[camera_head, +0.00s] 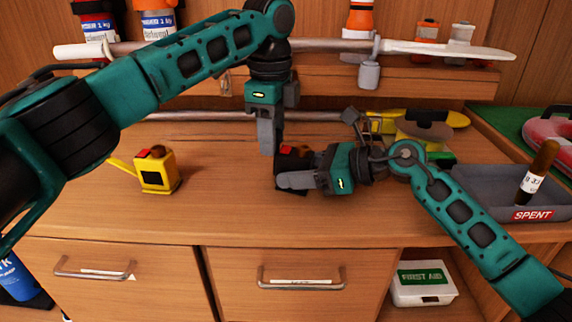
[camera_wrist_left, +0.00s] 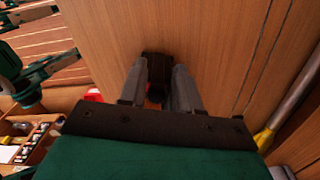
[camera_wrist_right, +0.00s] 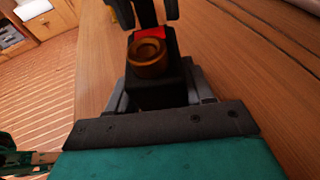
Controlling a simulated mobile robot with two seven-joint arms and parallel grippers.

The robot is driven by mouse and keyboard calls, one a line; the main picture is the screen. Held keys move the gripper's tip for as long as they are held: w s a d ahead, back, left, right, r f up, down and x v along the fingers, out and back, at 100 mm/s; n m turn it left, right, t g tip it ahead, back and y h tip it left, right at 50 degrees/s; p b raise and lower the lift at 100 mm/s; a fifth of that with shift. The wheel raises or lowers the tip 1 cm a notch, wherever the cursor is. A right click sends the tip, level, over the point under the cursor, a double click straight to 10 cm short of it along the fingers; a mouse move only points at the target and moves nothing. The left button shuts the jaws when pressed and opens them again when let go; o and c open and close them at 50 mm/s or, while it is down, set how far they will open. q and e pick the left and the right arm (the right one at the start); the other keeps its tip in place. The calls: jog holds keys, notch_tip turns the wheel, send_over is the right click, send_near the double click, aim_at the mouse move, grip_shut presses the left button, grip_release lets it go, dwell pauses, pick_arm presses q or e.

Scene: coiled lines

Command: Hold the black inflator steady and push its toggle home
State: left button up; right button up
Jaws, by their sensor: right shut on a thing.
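The black inflator (camera_head: 283,167) stands on the counter, with a red part and a brown round part on top. My right gripper (camera_head: 285,180) is shut on its body from the right. In the right wrist view the inflator (camera_wrist_right: 158,90) sits between the fingers, brown ring towards the camera. My left gripper (camera_head: 268,148) points down just behind and left of the inflator's top. Its fingers (camera_wrist_left: 158,90) stand apart, with a dark shape visible between them; whether they touch the inflator is unclear.
A yellow inflator (camera_head: 157,174) with its lever sticking out stands to the left. A grey tray (camera_head: 480,200) marked SPENT holds a brown cylinder (camera_head: 538,170) at right. Yellow items (camera_head: 425,120) lie behind. The front left counter is clear.

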pick_arm(q)
jog(key=shift+s+d, duration=0.2)
jog(key=shift+d, duration=0.1)
pick_arm(e)
jog(key=shift+a, duration=0.1)
pick_arm(q)
jog(key=shift+w+a+r, duration=0.1)
jog(key=shift+a+r, duration=0.05)
jog(key=shift+r, duration=1.1)
jog(key=shift+w+a+r, duration=0.1)
jog(key=shift+r, duration=1.1)
pick_arm(e)
jog(key=shift+f, duration=0.1)
pick_arm(q)
notch_tip(320, 180, up, 8)
jog(key=shift+f, duration=0.25)
jog(key=shift+s, duration=0.1)
pick_arm(e)
jog(key=o, duration=1)
